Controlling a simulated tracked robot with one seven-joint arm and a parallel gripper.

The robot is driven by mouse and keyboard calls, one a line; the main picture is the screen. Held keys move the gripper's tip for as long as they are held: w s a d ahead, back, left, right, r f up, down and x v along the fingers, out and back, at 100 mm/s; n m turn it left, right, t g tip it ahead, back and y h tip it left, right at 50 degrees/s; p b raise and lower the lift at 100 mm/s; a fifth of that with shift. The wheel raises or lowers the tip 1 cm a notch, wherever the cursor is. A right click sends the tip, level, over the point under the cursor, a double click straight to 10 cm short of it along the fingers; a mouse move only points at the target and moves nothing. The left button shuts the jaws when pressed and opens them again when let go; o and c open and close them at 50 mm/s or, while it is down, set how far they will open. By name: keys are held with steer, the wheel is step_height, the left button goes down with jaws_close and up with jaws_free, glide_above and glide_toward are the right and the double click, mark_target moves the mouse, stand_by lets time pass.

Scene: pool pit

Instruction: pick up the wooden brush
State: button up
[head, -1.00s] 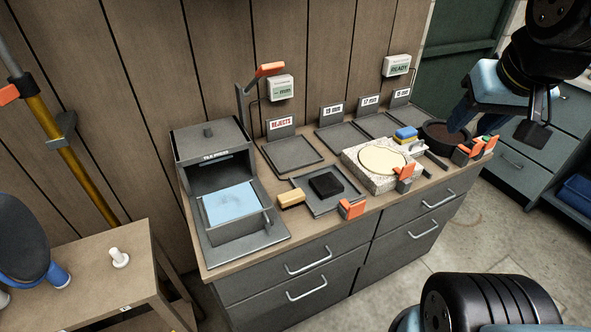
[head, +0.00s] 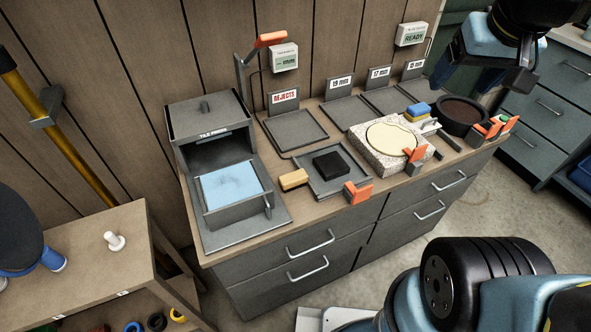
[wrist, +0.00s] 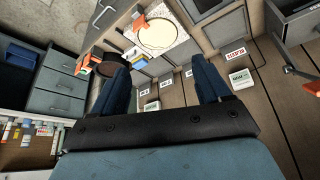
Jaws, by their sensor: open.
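A small tan block with a darker underside (head: 293,179), which looks like the wooden brush, lies on the counter between the tile press and the grey tray with a black block. I cannot make out its bristles clearly. I do not find it in the wrist view. My gripper (head: 480,84) is at the upper right of the head view, raised over the right end of the counter and well away from the brush. In the wrist view its two blue fingers (wrist: 163,85) are spread apart with nothing between them.
The tile press (head: 232,190) stands left of the brush. The grey tray (head: 322,192) and an orange bracket (head: 358,193) are to its right. Farther right are a stone slab with a cream disc (head: 358,150), stacked sponges (head: 418,111) and a dark bowl (head: 463,128). A side table (head: 80,260) stands left.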

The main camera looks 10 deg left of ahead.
steer(key=o, duration=0.4)
steer(key=w+a+f+n+g, duration=0.1)
steer(key=w+a+f, duration=0.2)
steer(key=w+a, duration=0.2)
steer(key=shift+a+f, duration=0.2)
steer(key=shift+a, duration=0.05)
steer(key=n+g, duration=0.4)
steer(key=n, duration=0.1)
glide_above(294, 176)
step_height(294, 176, down, 20)
steer(key=shift+h, duration=0.3)
step_height(294, 176, down, 8)
steer(key=shift+w+r, duration=0.1)
steer(key=shift+w, duration=0.05)
steer(key=shift+f, duration=2.75)
